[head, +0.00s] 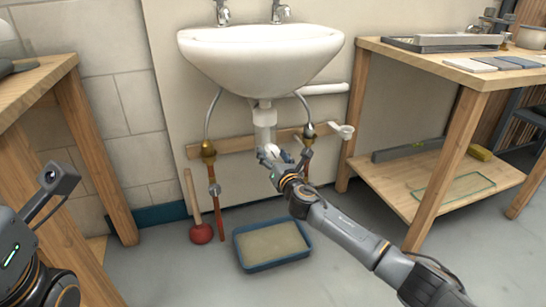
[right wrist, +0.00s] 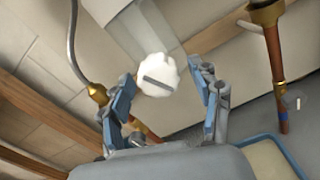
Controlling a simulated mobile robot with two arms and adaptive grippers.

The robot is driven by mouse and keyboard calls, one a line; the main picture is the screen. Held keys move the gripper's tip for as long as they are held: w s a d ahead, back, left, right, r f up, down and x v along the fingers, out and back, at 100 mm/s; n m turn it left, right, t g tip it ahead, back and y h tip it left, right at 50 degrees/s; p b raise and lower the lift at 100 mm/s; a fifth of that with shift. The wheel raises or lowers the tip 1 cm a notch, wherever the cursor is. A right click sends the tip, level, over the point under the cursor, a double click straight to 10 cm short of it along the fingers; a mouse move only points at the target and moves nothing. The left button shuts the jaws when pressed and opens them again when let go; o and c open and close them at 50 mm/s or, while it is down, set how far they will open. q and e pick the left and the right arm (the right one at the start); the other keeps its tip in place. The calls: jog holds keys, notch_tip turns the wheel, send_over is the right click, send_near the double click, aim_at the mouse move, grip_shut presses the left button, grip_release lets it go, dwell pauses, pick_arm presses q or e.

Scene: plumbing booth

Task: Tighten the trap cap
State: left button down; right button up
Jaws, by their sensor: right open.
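The white trap (head: 264,125) hangs below the sink (head: 262,60). Its round white cap (right wrist: 160,77), with a scalloped rim and a grey bar across its face, shows in the right wrist view. My right gripper (head: 272,156) is at the trap's lower end. In the right wrist view its two blue-padded fingers (right wrist: 167,85) are spread, one on each side of the cap, with visible gaps. In the head view the gripper largely hides the cap. Part of my left arm shows at the lower left, but its fingers do not.
Copper pipes with brass fittings (head: 208,152) stand on both sides of the trap. A blue-rimmed tray (head: 272,266) and a red plunger (head: 201,233) are on the floor below. A wooden workbench (head: 470,90) stands right, another table left.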

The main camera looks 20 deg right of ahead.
jog(key=c, duration=1.2)
jog(key=shift+o, duration=0.2)
